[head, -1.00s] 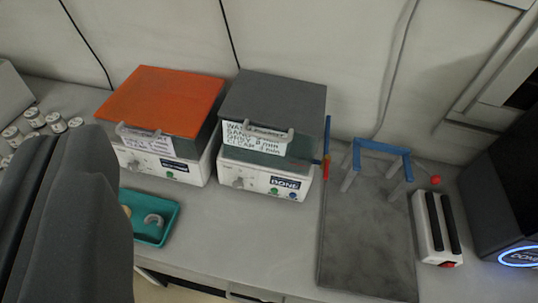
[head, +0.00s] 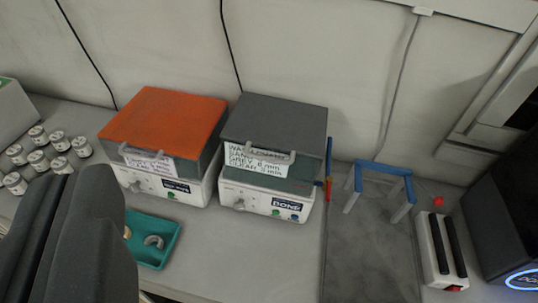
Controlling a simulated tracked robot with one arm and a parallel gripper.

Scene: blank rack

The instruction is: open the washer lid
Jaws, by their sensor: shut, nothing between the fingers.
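Two boxy white machines with lids stand side by side on the bench. The one with the dark grey lid (head: 275,122) has a label that seems to start with "WA" and mentions grey and clear; I take it as the washer (head: 262,200). Its lid is down, with a light grey bar handle (head: 265,156) at its front edge. The other machine (head: 165,182) has an orange lid (head: 165,120), also down, with a similar handle. My gripper (head: 85,190) is at the lower left, dark grey, shut and empty, apart from both machines.
A teal tray (head: 172,252) with small curved pieces lies in front of the machines. Several small jars (head: 60,141) stand at the left. A blue-topped frame (head: 383,168) stands on a grey mat (head: 365,265). A white block with black bars (head: 441,250) is right of it.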

